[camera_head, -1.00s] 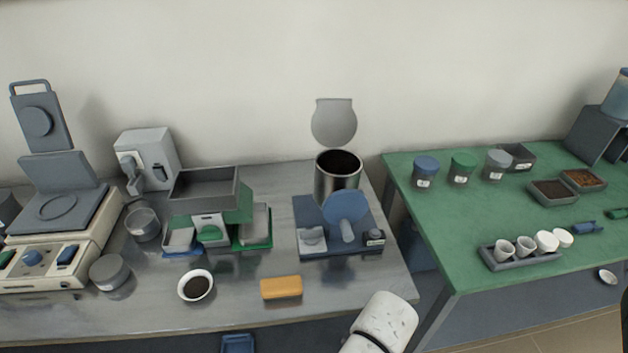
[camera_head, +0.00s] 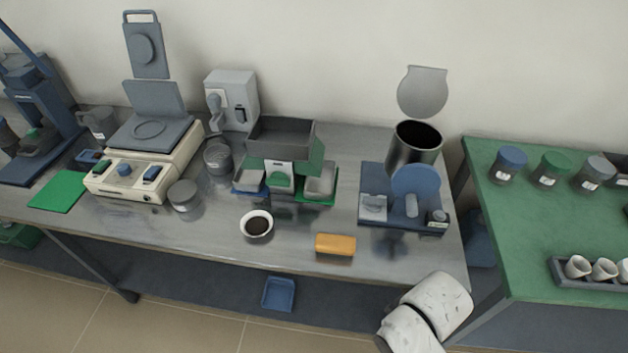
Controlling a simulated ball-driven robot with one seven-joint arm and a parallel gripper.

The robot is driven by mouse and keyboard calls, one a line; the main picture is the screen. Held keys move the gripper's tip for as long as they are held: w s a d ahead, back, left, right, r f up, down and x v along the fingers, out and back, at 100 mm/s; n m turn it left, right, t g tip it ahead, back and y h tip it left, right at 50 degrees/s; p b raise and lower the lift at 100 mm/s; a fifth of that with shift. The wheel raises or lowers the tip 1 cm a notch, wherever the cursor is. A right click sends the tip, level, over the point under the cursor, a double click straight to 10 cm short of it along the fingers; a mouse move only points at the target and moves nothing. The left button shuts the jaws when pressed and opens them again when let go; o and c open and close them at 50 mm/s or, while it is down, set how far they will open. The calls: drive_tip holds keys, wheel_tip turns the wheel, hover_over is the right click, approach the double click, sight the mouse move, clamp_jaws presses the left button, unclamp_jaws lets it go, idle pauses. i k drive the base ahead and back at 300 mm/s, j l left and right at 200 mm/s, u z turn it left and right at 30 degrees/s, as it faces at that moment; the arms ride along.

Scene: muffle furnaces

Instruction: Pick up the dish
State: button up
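A small round white dish (camera_head: 257,224) with dark brown or black contents stands upright on the grey metal table (camera_head: 215,235), near its front edge. Nothing touches it. A white, speckled part of my arm shows at the bottom right, to the right of the dish and in front of the table's right end. My gripper is out of the picture, so its fingers cannot be seen.
A yellow-orange block (camera_head: 335,243) lies right of the dish. A lidded grey tin (camera_head: 184,196) stands to its left, a green-and-grey device (camera_head: 283,150) behind it. A blue-based device (camera_head: 405,195) is further right. A green table (camera_head: 520,235) stands at right.

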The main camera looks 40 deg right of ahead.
sight(256, 224)
drive_tip(key=i+j, duration=0.25)
drive_tip(key=i+j+z, duration=0.15)
drive_tip(key=j, duration=0.3)
drive_tip(key=i+j, duration=0.35)
drive_tip(key=i+j+z, duration=0.1)
drive_tip(key=i+j, duration=0.15)
drive_tip(key=i+j+z, duration=0.1)
drive_tip(key=i+j, duration=0.15)
drive_tip(key=j, duration=0.25)
drive_tip(key=i+j, duration=0.2)
drive_tip(key=j, duration=0.2)
drive_tip(key=i+j+z, duration=0.15)
drive_tip(key=j, duration=0.25)
drive_tip(key=i, duration=0.05)
